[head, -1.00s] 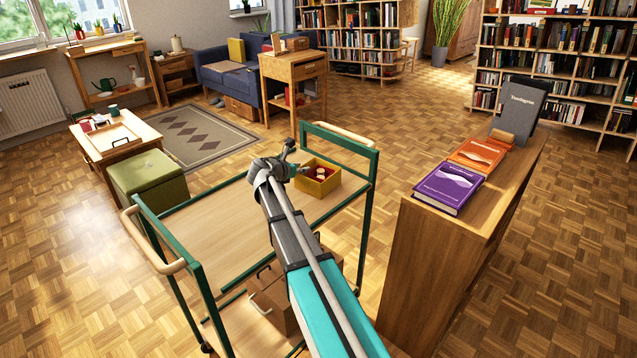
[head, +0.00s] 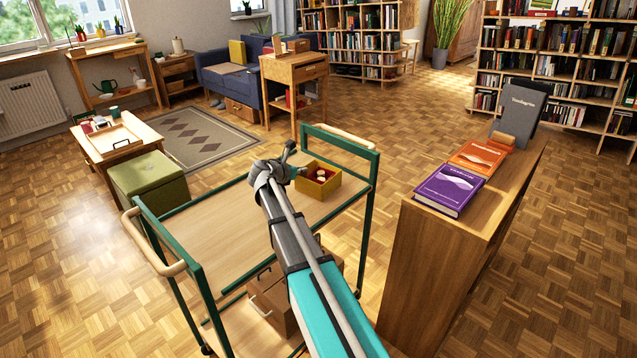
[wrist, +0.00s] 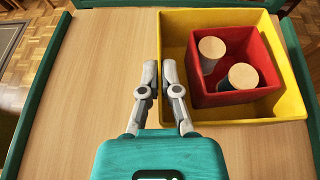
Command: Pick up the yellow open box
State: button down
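The yellow open box (head: 306,186) is on the far right part of the trolley's top. It also shows in the wrist view (wrist: 240,15). A smaller red box (wrist: 247,94) sits inside it and holds two cylinders with pale wooden tops (wrist: 243,76). My gripper (wrist: 160,66) is at the box's left wall, with one finger on each side of it. The fingers are close together and appear shut on that wall. I cannot tell whether the box is lifted.
The trolley's top (head: 225,235) is bare left of the box, and its green frame (head: 370,175) rises at both ends. A wooden cabinet (head: 440,265) with books on it stands to the right. A green ottoman (head: 150,180) stands to the left.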

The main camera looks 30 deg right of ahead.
jog(key=shift+r, duration=0.15)
jog(key=shift+r+p, duration=0.95)
jog(key=shift+p, duration=0.15)
jog(key=s+d+r+p, duration=0.1)
jog(key=s+r+p, duration=0.9)
jog(key=s, duration=0.4)
jog(key=shift+r+p, duration=0.4)
jog(key=shift+d+r, duration=0.1)
